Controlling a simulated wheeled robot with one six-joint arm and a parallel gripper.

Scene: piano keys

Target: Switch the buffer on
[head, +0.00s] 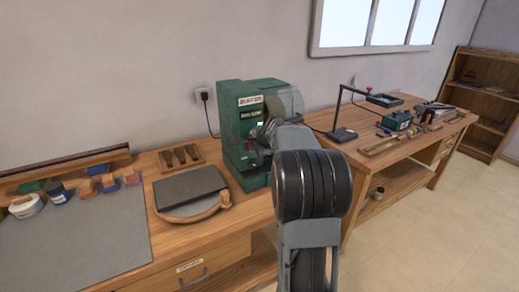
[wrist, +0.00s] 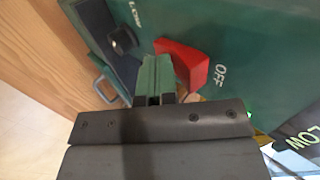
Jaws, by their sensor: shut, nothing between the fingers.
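The buffer is a green machine (head: 235,118) standing on the wooden bench, with a clear guard at its upper right. In the wrist view its green face (wrist: 275,35) fills much of the picture. A red rocker switch (wrist: 190,65) sits on that face, with a white OFF label (wrist: 219,76) to its right. My gripper (wrist: 156,72) is shut and empty, its fingertips right beside the switch's left part. I cannot tell whether they touch it. In the head view my gripper (head: 262,137) is at the machine's front, and my arm hides the fingertips and switch.
On the bench lie a dark board (head: 188,187) and a tool rack (head: 180,157). A second bench (head: 385,165) with tools stands right.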

